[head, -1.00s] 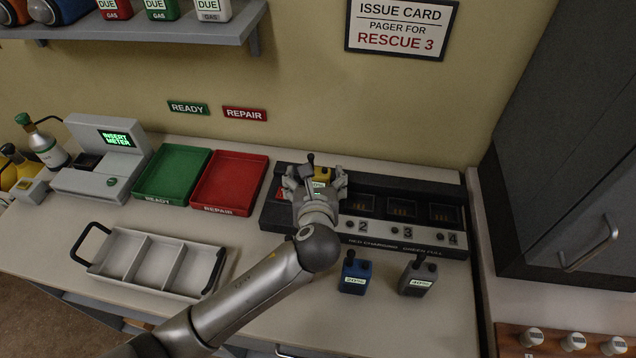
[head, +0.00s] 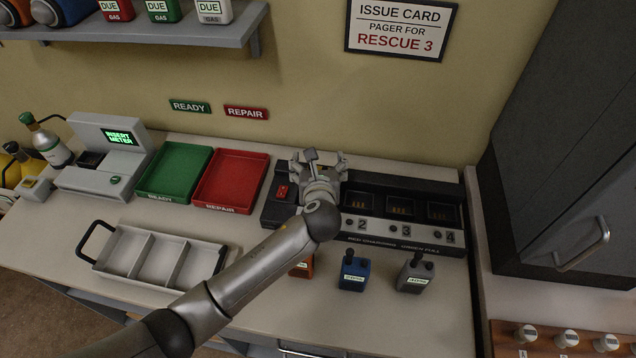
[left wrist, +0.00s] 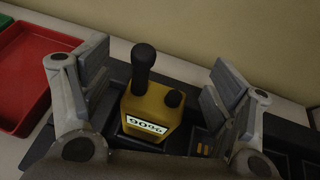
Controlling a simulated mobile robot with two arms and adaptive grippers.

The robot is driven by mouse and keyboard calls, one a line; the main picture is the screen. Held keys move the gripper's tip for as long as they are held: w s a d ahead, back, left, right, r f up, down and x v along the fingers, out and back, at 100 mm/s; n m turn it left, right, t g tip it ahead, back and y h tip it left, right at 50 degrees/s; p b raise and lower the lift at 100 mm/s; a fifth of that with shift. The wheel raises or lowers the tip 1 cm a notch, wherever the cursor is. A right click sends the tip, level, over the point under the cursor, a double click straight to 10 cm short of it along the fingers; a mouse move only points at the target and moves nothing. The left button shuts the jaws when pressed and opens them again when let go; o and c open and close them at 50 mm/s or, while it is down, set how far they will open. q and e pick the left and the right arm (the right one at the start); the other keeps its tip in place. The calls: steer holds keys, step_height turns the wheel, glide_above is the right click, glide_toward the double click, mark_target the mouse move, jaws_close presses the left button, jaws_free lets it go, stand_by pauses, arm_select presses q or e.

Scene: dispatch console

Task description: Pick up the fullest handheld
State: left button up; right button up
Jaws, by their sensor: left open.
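A yellow handheld (left wrist: 150,105) with a black antenna and a label that looks like 90% stands upright in a charger bay in the left wrist view. My left gripper (left wrist: 158,80) is open, with one finger on each side of it, apart from it. In the head view my left gripper (head: 318,163) is over the left end of the black charger (head: 350,228) and hides most or all of the yellow handheld. An orange handheld (head: 302,269), partly behind my arm, a blue one (head: 353,275) and a grey one (head: 414,277) stand in front of the charger. My right gripper is out of view.
Charger bays 2, 3 and 4 look empty. A red tray (head: 232,181) and a green tray (head: 173,172) lie left of the charger. A grey divided carrier (head: 150,258) sits at the front left. A dark cabinet (head: 560,190) stands at the right.

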arm_select(q)
steer(key=c, duration=1.6)
steer(key=shift+c, duration=0.4)
steer(key=shift+r, duration=0.1)
